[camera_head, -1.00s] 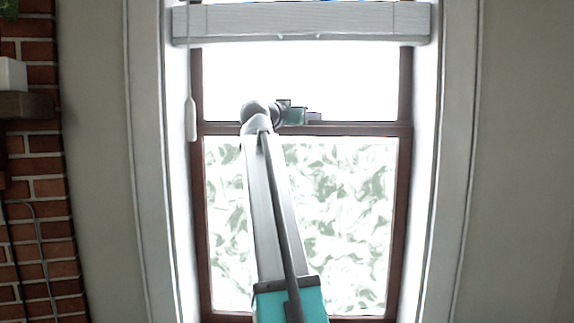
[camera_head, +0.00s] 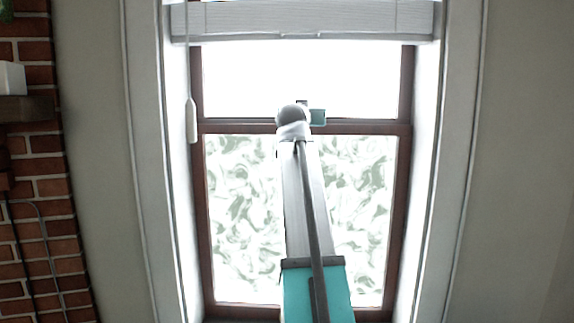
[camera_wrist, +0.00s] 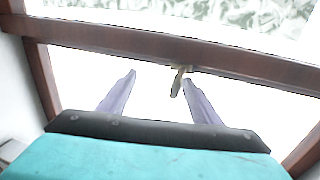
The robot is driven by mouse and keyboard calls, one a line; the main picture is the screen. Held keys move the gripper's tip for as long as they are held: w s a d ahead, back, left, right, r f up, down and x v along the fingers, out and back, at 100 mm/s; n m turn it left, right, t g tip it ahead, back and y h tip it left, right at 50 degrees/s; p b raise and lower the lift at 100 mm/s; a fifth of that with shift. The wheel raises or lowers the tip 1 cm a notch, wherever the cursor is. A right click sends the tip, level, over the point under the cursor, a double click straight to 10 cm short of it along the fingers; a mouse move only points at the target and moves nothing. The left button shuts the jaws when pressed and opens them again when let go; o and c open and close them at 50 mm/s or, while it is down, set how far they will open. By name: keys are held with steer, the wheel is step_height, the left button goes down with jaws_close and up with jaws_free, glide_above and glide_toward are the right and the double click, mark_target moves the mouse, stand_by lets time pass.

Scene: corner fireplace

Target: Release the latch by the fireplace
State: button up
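The latch (camera_wrist: 179,80) is a small brass-coloured piece on the window's brown middle rail (camera_wrist: 110,40) in the wrist view. It hangs from the rail's lower edge in that picture, close to the tip of the right-hand finger and on its inner side. I cannot tell whether they touch. My gripper (camera_wrist: 159,80) is open, with its two pale purple fingers apart and nothing held between them. In the head view the middle rail (camera_head: 360,129) crosses the window behind my arm. My fingers and the latch are hidden there.
A raised white blind (camera_head: 300,20) hangs over the top of the window, with a cord pull (camera_head: 191,120) at left. White window trim (camera_head: 150,160) stands on both sides. A brick fireplace (camera_head: 45,190) with a mantel (camera_head: 25,108) is at far left.

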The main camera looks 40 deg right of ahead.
steer(key=shift+s+d+n+t+y+p, duration=0.1)
steer(key=shift+d+n+t+y+p, duration=0.15)
steer(key=shift+n+t+y+p, duration=0.3)
steer(key=shift+d+n+t+y+p, duration=0.25)
steer(key=shift+n+t+y+p, duration=0.25)
steer(key=shift+t, duration=0.15)
steer(key=b+v, duration=0.2)
steer(key=v, duration=1.2)
steer(key=w+f+y, duration=0.1)
steer(key=w+f, duration=0.3)
steer(key=f, duration=0.3)
steer(key=w+f+n+g+y, duration=0.1)
steer(key=w+f+y, duration=0.1)
steer(key=w+f, duration=0.3)
steer(key=shift+w+a+f+p, duration=0.15)
steer(key=shift+a+f+p, duration=0.15)
steer(key=shift+f, duration=1.35)
